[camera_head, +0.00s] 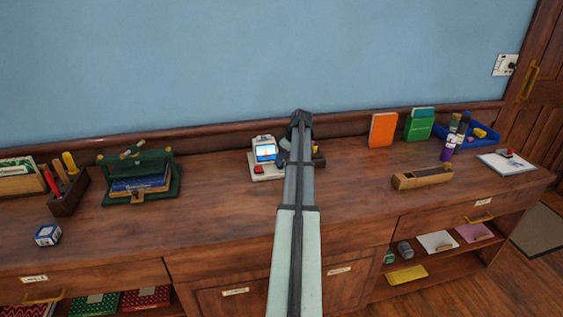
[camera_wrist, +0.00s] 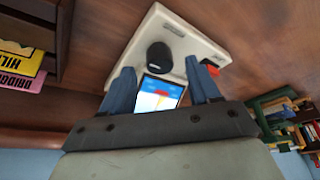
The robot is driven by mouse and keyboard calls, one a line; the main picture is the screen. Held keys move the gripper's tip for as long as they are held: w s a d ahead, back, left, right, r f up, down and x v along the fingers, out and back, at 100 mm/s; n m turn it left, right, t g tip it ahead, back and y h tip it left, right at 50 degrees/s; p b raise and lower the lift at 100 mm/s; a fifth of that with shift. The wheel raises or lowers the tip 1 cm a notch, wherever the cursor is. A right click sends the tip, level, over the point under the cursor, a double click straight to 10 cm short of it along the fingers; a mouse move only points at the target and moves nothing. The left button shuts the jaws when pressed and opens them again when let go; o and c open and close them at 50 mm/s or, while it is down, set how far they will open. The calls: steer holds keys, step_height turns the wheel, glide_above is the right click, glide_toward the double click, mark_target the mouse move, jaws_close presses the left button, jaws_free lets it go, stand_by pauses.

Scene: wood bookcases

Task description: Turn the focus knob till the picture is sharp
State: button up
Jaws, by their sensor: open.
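A white device (camera_head: 271,175) stands on the wooden cabinet top near the wall, partly hidden by my arm. Its small lit screen (camera_head: 265,152) shows a blue picture with an orange shape, too small to judge its sharpness. In the wrist view the device (camera_wrist: 196,42) appears upside down, with a dark round knob (camera_wrist: 159,57) on its base and the screen (camera_wrist: 158,93) between my fingers. My gripper (camera_wrist: 163,78) is open and empty, its fingers apart on either side of the knob's near side. I cannot tell whether they touch anything. The head view hides the knob behind my arm.
A red button (camera_wrist: 211,67) sits on the device beside one finger. A green book holder (camera_head: 172,190) stands to the left. An orange book (camera_head: 382,130) and a wooden box (camera_head: 422,178) are to the right. The cabinet top before the device is clear.

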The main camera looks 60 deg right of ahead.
steer(key=shift+x, duration=1.35)
steer(key=shift+c, duration=0.3)
steer(key=c, duration=1)
steer(key=shift+m, duration=0.3)
steer(key=shift+a+m+h, duration=0.15)
steer(key=shift+m+h, duration=0.45)
steer(key=shift+m, duration=0.6)
steer(key=shift+m+h, duration=0.6)
steer(key=shift+m, duration=1.2)
steer(key=shift+g, duration=0.3)
